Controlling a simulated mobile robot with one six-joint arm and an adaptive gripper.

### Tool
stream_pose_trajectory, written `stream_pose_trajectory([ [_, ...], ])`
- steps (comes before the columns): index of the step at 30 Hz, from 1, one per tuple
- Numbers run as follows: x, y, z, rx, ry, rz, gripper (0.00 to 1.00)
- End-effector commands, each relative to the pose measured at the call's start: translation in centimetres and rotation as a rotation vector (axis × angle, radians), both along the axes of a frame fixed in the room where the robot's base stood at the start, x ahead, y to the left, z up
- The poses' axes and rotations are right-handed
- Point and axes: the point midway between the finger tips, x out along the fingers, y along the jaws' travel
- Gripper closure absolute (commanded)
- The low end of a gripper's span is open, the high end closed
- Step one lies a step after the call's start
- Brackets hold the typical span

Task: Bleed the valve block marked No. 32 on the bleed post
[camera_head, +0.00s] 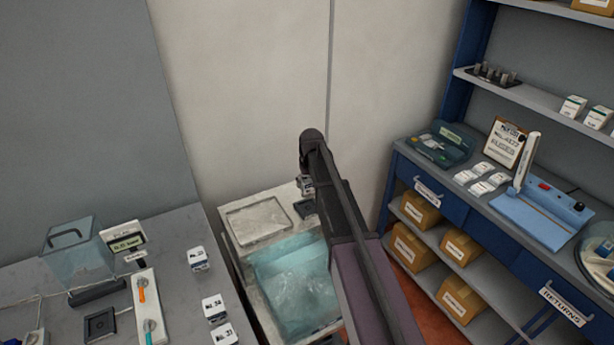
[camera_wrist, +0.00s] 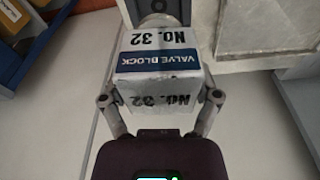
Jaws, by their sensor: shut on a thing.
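The valve block marked No. 32 (camera_wrist: 158,62) is white with a blue "VALVE BLOCK" band and fills the middle of the wrist view, its lettering upside down. My gripper (camera_wrist: 160,98) is shut on it, one finger on each side. In the head view the block (camera_head: 306,189) hangs below the end of my arm, near the far wall, above the area of a dark square pad (camera_head: 304,208) on the sink counter. The gap between block and pad is hard to judge. I cannot tell which fixture is the bleed post.
A water-filled basin (camera_head: 290,285) and a pale drainboard (camera_head: 258,218) lie by the pad. Several other valve blocks (camera_head: 198,259) stand on the grey left table, with a clear box (camera_head: 76,253) and a white two-lever panel (camera_head: 147,305). A blue shelf bench (camera_head: 440,203) is on the right.

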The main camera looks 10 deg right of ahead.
Motion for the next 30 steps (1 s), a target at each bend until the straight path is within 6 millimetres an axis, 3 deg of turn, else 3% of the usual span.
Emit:
stream_pose_trajectory([
  [17,0.0,-0.1,-0.4,0.0,0.0,-0.001,0.81],
  [30,0.0,-0.2,-3.3,0.0,0.0,-0.003,0.81],
])
